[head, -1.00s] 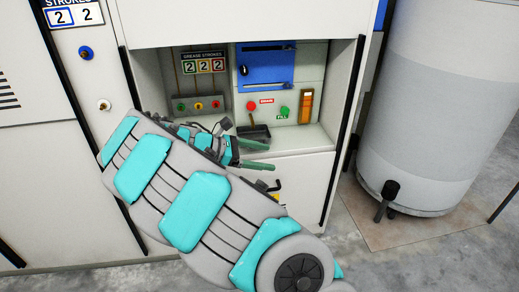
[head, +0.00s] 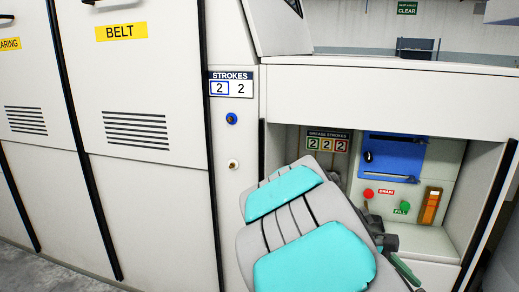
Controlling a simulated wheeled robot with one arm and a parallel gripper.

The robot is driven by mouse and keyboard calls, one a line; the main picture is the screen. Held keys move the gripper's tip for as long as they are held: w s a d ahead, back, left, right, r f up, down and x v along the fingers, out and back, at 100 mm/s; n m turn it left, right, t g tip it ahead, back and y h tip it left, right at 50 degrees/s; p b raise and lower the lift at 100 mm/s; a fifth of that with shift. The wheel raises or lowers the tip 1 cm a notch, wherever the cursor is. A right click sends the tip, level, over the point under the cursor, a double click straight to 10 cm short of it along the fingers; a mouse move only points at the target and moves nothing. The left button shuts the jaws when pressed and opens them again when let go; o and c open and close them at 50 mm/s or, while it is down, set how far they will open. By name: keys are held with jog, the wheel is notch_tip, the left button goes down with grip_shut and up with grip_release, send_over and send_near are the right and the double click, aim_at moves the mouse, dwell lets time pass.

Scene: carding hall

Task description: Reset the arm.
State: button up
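My arm, grey with turquoise pads, rises from the bottom edge in the head view and covers the lower left of an open recess in the white machine. My gripper (head: 405,270) shows only in part at the arm's lower right, as dark parts and a green finger. The rest of it is hidden behind the arm, so its opening cannot be judged. Nothing is seen held in it. It appears in front of the recess's lower edge; I cannot tell whether it touches anything.
Floor shows at lower left.

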jog(key=s+a+f+m+t+y, duration=0.2)
jog(key=s+a+f+m+y, duration=0.2)
jog(key=s+a, duration=1.1)
jog(key=s+m+y, duration=0.3)
jog(key=s+y, duration=0.1)
jog(key=y, duration=0.1)
jog(key=shift+a+f+m, duration=0.15)
jog(key=shift+f+m, duration=0.05)
jog(key=shift+m, duration=0.2)
